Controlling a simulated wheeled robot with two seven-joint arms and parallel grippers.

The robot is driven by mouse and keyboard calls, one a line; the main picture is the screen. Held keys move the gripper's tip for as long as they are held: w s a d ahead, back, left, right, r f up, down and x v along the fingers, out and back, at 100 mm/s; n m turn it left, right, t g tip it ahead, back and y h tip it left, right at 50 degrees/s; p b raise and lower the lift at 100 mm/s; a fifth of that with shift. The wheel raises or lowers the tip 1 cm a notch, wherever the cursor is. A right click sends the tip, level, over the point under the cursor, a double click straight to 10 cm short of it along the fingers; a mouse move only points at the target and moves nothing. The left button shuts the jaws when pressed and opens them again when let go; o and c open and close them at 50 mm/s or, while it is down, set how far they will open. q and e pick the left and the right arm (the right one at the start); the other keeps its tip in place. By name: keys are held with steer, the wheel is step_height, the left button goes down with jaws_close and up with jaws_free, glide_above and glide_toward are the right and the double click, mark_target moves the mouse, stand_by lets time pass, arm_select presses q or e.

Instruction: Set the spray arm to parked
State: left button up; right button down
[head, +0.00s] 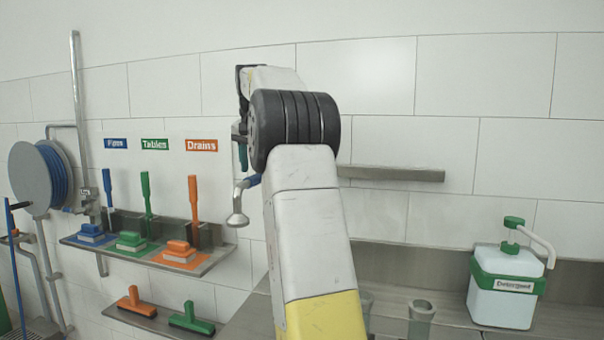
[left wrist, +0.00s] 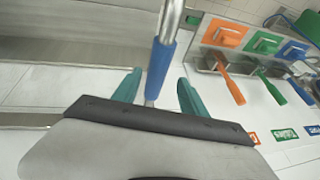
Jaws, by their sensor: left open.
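The spray arm (head: 238,216) shows in the head view as a metal tube with a blue sleeve and a rounded metal end, hanging in front of the tiled wall. The rest of it is hidden behind my left arm. In the left wrist view its blue sleeve (left wrist: 161,66) stands between the two teal fingers of my left gripper (left wrist: 157,94). The gripper is open, with a finger on each side of the tube and a visible gap to each. In the head view my left gripper (head: 242,155) is partly hidden by my wrist. My right gripper is not in view.
A shelf (head: 215,259) with blue, green and orange brushes is on the wall at left, beside a hose reel (head: 36,178). A detergent bottle (head: 504,300) stands on the steel counter at right. A narrow wall shelf (head: 400,174) is right of my arm.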

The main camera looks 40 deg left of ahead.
arm_select(q)
steer(key=shift+v, duration=2.6)
